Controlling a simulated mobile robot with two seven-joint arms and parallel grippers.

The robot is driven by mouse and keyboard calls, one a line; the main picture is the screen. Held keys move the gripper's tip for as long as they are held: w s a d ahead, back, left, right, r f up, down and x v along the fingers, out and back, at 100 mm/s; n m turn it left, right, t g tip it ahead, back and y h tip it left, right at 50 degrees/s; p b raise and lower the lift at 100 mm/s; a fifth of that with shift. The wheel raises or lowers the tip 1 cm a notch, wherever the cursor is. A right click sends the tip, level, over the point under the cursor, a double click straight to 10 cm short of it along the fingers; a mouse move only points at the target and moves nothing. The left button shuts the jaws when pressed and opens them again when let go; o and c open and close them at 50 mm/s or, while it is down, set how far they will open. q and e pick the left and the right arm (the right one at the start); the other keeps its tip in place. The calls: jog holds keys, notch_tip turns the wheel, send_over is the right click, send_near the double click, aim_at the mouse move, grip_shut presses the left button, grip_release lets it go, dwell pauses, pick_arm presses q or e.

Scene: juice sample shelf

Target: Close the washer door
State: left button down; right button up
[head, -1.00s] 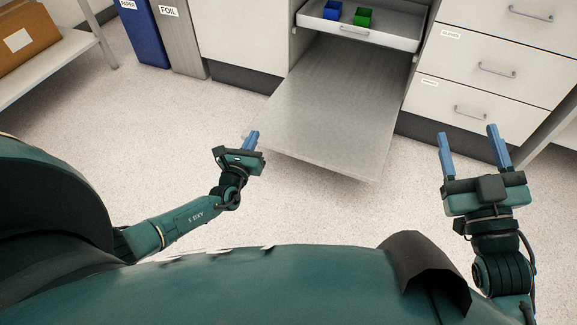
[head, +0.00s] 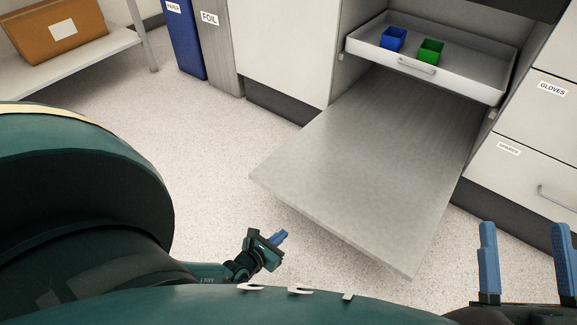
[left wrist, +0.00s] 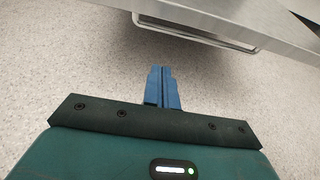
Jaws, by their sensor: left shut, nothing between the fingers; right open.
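The washer door (head: 360,165) is a grey metal panel. It is folded down and sticks out flat from the washer opening in the head view. A pull-out rack (head: 470,82) above it holds a blue bin (head: 393,39) and a green bin (head: 430,51). My left gripper (head: 281,237) is shut and empty, below and left of the door's front edge in the picture. In the left wrist view its closed blue fingers (left wrist: 162,86) point toward the door's edge (left wrist: 235,22) and a bar handle (left wrist: 195,36), apart from both. My right gripper (head: 525,240) is open and empty, right of the door.
Drawers (head: 535,140) labelled GLOVES and another word stand at the right. Blue (head: 186,40) and grey FOIL (head: 220,50) bins stand at the left beside a shelf with a brown box (head: 58,40). Floor left of the door is clear.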

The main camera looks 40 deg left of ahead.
pick_arm(q)
jog(key=b+x, duration=0.4)
jog(key=x, duration=0.5)
jog(key=shift+s+r, duration=0.2)
jog(key=shift+r, duration=1.85)
pick_arm(e)
jog(key=shift+s+d+r+n+y, duration=0.15)
jog(key=shift+s+r+n+y, duration=0.05)
jog(key=shift+r+n+y, duration=1.2)
jog(key=shift+s+d+r+n+y, duration=0.1)
jog(key=shift+s+r+n+y, duration=0.05)
jog(key=shift+r+n+y, duration=1.2)
jog(key=shift+f+n+t, duration=0.2)
jog(key=shift+n+t, duration=0.05)
jog(key=shift+t, duration=0.05)
